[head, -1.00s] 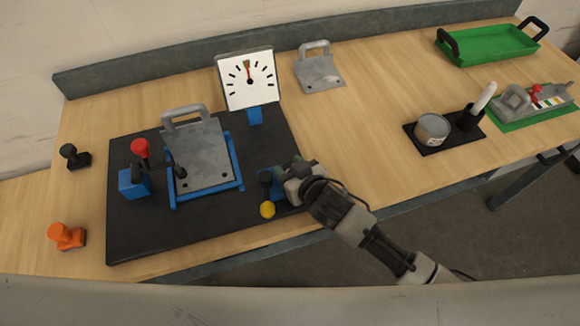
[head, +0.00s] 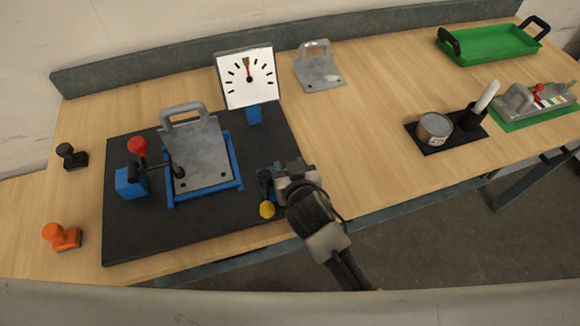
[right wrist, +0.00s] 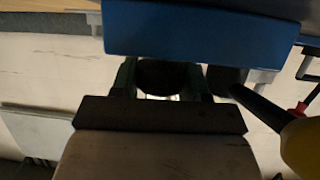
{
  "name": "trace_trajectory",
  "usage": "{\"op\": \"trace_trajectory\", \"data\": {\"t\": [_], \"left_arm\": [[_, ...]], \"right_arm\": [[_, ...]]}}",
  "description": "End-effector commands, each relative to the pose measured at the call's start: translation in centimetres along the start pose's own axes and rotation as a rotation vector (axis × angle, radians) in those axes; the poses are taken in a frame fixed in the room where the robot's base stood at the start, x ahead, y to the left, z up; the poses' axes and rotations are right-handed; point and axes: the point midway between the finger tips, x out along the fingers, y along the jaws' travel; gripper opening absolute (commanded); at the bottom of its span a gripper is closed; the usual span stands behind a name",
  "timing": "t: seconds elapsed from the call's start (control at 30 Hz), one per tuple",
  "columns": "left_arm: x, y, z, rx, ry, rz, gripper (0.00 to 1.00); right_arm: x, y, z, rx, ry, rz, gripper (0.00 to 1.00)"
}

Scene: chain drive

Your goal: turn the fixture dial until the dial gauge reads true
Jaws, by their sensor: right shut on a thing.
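The dial gauge (head: 236,92) is a white square board at the back of the black base plate (head: 130,235). Its red needle points almost straight up, by the green mark at the top. The fixture dial (right wrist: 165,75) is a dark round knob on a blue block (right wrist: 200,30) at the plate's right edge. My right gripper (head: 277,184) is shut on it; the wrist view shows a finger on either side. A yellow ball on a dark lever (head: 267,209) stands beside the gripper. The gripper hides most of the dial in the head view. My left gripper is out of view.
A grey handled plate (head: 200,155) sits in the blue fixture (head: 206,197), with a red-knobbed clamp (head: 138,145) at its left. Another grey plate (head: 318,72) lies behind. Orange (head: 62,237) and black (head: 71,156) stamp-like pieces stand at the left.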

Motion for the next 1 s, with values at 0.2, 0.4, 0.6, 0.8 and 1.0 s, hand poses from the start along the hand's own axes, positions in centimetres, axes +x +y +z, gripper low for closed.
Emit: {"op": "trace_trajectory", "data": {"t": [0.2, 0.4, 0.6, 0.8, 1.0], "left_arm": [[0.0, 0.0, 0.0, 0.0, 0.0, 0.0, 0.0], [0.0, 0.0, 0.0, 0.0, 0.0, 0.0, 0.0], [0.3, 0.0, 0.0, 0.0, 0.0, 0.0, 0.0], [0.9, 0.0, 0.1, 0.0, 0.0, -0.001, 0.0], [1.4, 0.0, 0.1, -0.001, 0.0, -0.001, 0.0]], "right_arm": [[0.0, 0.0, -0.1, 0.0, 0.003, -0.001, 0.56], [-0.1, 0.0, -0.1, 0.0, 0.001, -0.001, 0.56], [-1.9, 0.0, 0.1, 0.001, 0.0, -0.002, 0.56], [-5.8, 0.0, 0.1, 0.002, 0.001, -0.002, 0.56], [-9.2, 0.0, 0.1, 0.001, 0.0, -0.001, 0.56]]}}
